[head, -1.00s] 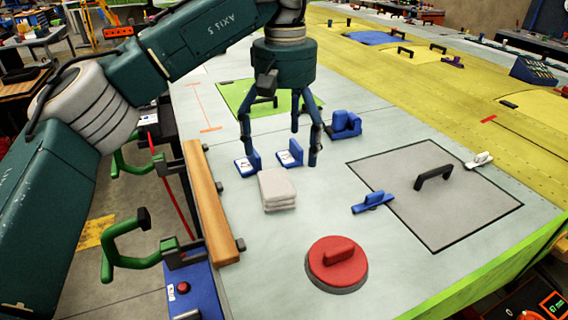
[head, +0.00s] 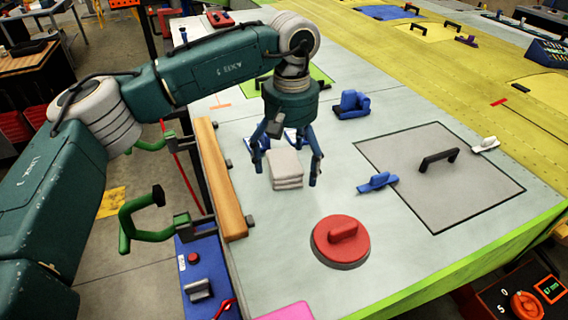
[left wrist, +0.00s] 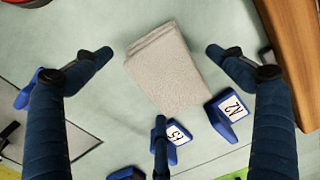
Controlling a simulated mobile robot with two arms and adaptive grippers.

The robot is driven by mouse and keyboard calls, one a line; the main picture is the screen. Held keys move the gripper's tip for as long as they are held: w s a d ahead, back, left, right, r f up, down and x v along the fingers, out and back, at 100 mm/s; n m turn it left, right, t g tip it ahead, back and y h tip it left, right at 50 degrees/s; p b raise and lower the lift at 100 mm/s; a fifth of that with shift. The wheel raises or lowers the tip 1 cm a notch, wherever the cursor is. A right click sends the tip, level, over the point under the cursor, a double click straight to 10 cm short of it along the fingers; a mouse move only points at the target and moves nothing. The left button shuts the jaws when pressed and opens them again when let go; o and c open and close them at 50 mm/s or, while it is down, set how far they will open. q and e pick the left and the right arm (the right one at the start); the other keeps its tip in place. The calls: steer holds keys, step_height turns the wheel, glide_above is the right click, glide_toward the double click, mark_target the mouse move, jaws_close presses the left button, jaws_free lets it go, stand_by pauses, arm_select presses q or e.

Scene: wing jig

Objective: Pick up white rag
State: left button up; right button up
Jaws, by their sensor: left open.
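The white rag (head: 285,169) is a folded, stacked greyish-white cloth lying on the pale work surface. In the left wrist view the rag (left wrist: 168,68) lies between the spread fingers. My left gripper (head: 287,172) is open and above the rag, with fingers on either side of it in the head view. The wrist view also shows my left gripper (left wrist: 160,70) empty, with a third finger near the rag's lower edge. I cannot tell the exact height of the fingertips above the surface. My right gripper is not in view.
Blue blocks labelled A2 (left wrist: 228,116) and C5 (left wrist: 178,137) stand close to the rag. A red round handled disc (head: 341,240), a blue tool (head: 377,183) and a grey handled panel (head: 470,180) lie to the right. A wooden bar (head: 219,180) with green clamps edges the left side.

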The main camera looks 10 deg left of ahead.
arm_select(q)
steer(key=shift+d, duration=0.1)
steer(key=shift+c, duration=0.3)
steer(key=c, duration=1.2)
steer(key=shift+r, duration=0.1)
step_height(320, 180, up, 11)
steer(key=b, duration=0.2)
step_height(320, 180, up, 8)
steer(key=f+p, duration=0.1)
glide_above(291, 160)
steer(key=shift+s+r+p, duration=0.1)
steer(key=shift+r+p, duration=0.2)
steer(key=shift+r, duration=0.6)
